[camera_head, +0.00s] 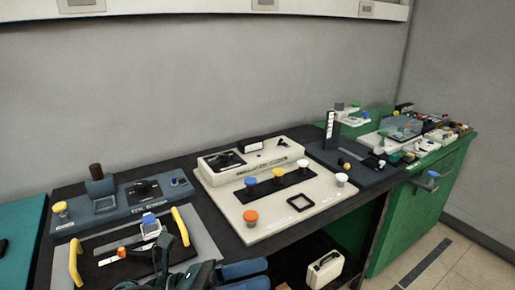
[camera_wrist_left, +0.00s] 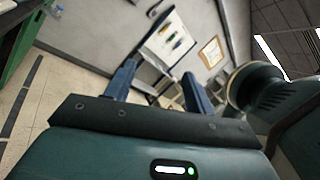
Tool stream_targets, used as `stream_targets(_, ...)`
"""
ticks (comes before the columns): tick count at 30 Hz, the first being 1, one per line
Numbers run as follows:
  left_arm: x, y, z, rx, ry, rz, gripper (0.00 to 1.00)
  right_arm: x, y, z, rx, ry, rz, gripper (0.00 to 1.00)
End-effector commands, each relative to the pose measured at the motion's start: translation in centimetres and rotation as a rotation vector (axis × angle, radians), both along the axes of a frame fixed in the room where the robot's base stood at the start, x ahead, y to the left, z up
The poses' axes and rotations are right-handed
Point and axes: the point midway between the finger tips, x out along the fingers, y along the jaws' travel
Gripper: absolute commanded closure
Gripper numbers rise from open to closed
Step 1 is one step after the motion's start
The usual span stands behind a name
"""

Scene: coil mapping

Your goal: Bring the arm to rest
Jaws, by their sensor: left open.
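My left gripper (camera_head: 266,274) is at the bottom of the head view, in front of the black bench. Its two blue fingers point right, apart, with nothing between them. In the left wrist view the gripper (camera_wrist_left: 158,75) is also open and empty, with the room's far wall and floor beyond its fingers. My left arm's dark body is partly cut off by the lower edge of the head view. My right gripper does not show.
A pale board (camera_head: 225,205) with several coloured knobs stands on the bench behind the gripper. A grey tray (camera_head: 204,238) with yellow handles is at left, close to my arm. A cream case (camera_head: 324,270) sits below the bench. A green cabinet (camera_head: 415,215) stands at right.

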Motion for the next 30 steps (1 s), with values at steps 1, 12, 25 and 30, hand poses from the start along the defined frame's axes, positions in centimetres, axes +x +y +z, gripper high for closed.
stream_targets(1, 1.1, 0.9, 0.3, -0.157, 0.251, 0.078, 0.46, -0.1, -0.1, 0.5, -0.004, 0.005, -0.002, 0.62)
stream_targets(12, 0.7, 12.0, -18.1, -1.249, 1.916, 0.619, 0.46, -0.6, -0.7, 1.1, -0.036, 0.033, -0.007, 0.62)
stream_targets(25, -5.9, 13.1, -25.2, -1.595, 2.330, 0.794, 0.46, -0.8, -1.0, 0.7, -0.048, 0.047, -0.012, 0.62)
stream_targets(30, -5.9, 13.1, -25.2, -1.595, 2.330, 0.794, 0.46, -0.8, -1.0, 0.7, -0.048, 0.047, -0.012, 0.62)
